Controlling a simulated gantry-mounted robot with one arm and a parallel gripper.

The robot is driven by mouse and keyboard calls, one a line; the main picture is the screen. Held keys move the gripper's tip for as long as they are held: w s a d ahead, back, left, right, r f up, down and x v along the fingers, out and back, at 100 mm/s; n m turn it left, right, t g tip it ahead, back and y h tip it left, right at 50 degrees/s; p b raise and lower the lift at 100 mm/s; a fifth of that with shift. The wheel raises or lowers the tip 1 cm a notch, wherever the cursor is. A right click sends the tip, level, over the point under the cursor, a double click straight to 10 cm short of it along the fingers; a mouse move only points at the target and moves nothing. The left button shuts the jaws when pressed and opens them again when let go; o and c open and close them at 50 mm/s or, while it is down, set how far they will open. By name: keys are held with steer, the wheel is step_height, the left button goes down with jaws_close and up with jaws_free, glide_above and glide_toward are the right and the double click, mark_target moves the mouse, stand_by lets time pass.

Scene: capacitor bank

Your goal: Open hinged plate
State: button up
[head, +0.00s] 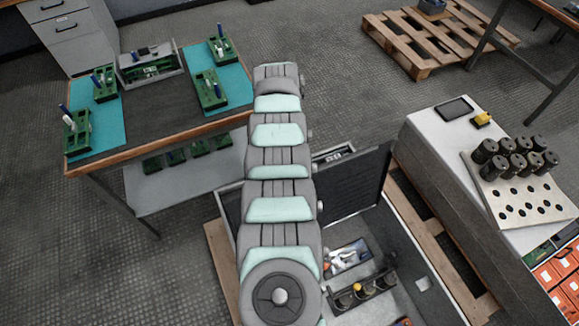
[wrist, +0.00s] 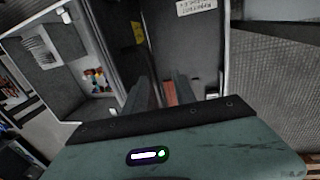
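My gripper (wrist: 165,88) is seen from behind in the wrist view, with two grey-green fingers apart and a small reddish patch showing between them. In the head view my arm covers the gripper. A grey panel (wrist: 210,60) with a white label lies beyond the fingers in the wrist view, beside a dark recess with a yellow label (wrist: 138,32). I cannot tell whether the fingers touch the panel, or whether it is the hinged plate. In the head view a dark upright panel (head: 352,185) stands at the back edge of an open grey cabinet (head: 418,300), partly behind my arm.
The cabinet holds a tool tray (head: 348,257) and a dark holder (head: 362,291). A workbench (head: 155,108) with green boards stands left. A white cabinet (head: 440,135) at right carries a perforated plate (head: 535,208) with several black cylinders. A wooden pallet (head: 410,50) lies behind.

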steer(key=shift+w+a+r+b, duration=0.1)
steer(key=shift+w+r+b, duration=0.15)
steer(key=shift+r, duration=0.75)
steer(key=shift+w+a+r+b, duration=0.1)
steer(key=shift+r+b, duration=0.15)
steer(key=shift+r, duration=0.75)
